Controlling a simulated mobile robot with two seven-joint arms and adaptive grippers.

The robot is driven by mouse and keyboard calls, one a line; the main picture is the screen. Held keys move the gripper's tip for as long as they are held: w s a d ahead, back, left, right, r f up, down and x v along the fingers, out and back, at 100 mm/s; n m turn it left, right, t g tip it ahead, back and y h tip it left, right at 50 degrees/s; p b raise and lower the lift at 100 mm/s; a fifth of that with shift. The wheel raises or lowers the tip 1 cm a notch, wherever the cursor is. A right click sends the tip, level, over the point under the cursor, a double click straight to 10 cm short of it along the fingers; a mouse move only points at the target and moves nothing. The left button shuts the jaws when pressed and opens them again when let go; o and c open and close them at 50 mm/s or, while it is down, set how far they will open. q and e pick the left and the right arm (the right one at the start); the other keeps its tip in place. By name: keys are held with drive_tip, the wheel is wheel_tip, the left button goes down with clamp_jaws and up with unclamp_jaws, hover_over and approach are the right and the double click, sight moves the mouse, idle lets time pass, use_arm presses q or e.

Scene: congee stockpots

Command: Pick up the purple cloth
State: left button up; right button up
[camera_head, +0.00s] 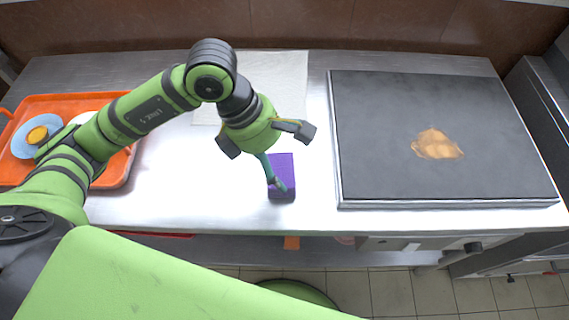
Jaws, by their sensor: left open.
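The purple cloth (284,165) lies on the steel counter in front of my left gripper, near the counter's front edge. It looks like a small, upright-running rectangle. A slim teal item (269,168) lies across or over the cloth, and its far end is hidden by my gripper. I cannot tell whether it rests on the cloth. My left gripper (267,143) is open, its two dark fingers spread wide, just behind the cloth in the picture. Its height above the counter is hard to judge. My right gripper is not in view.
A dark griddle (385,110) with a tan food piece (437,145) on it fills the right side. An orange tray (117,180) holding a blue plate (22,148) is at the left, partly behind my arm. A pale sheet (285,82) lies behind the gripper. Bare counter (180,200) surrounds the cloth.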

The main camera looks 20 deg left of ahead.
sight(279, 168)
use_arm(q)
drive_tip(key=shift+w+a+f+y, duration=0.15)
drive_tip(key=shift+w+a+y, duration=0.15)
drive_tip(key=shift+a, duration=0.2)
drive_tip(key=shift+w+a+f+y, duration=0.15)
drive_tip(key=shift+a+y, duration=0.15)
drive_tip(key=shift+a, duration=0.2)
drive_tip(key=shift+w+a+f+t, duration=0.1)
drive_tip(key=shift+a+f+t, duration=0.05)
drive_tip(key=shift+a+t, duration=0.15)
drive_tip(key=p+x, duration=0.1)
drive_tip(key=x, duration=0.2)
drive_tip(key=p+x, duration=0.1)
drive_tip(key=x, duration=0.2)
drive_tip(key=shift+a+f, duration=0.15)
drive_tip(key=shift+f, duration=0.2)
drive_tip(key=c, duration=1.1)
